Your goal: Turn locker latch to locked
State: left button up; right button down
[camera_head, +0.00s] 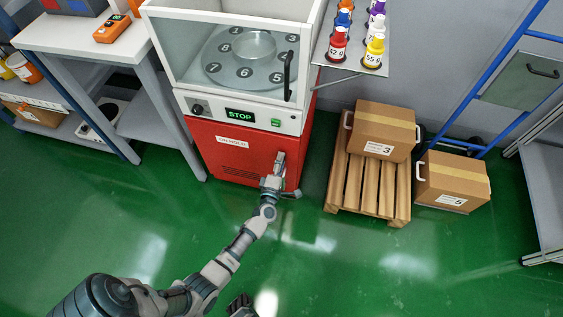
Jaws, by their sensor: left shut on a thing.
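The red locker (229,158) is the lower cabinet of a white machine, with a white label on its front. My left gripper (279,160) is at the right part of this red front. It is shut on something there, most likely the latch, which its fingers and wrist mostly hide. The latch's angle cannot be made out. A small grey piece (292,193) sticks out to the right beside my wrist; I cannot tell what it belongs to. A dark part of mine (241,306) at the bottom edge may be my right gripper; its fingers are not clear.
The machine's lit display (240,115) reads STOP above the red front. A wooden pallet (366,190) with a carton (383,128) stands to the right, another carton (452,180) beside it. A white table (75,38) stands left. The green floor in front is clear.

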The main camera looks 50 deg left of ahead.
pick_arm(q)
jog(key=shift+s+a+f, duration=0.2)
jog(key=shift+a, duration=0.05)
jog(key=o, duration=1.2)
jog(key=shift+c, duration=0.2)
jog(key=shift+w, duration=0.1)
jog(key=v, duration=1.2)
jog(key=shift+f, duration=0.15)
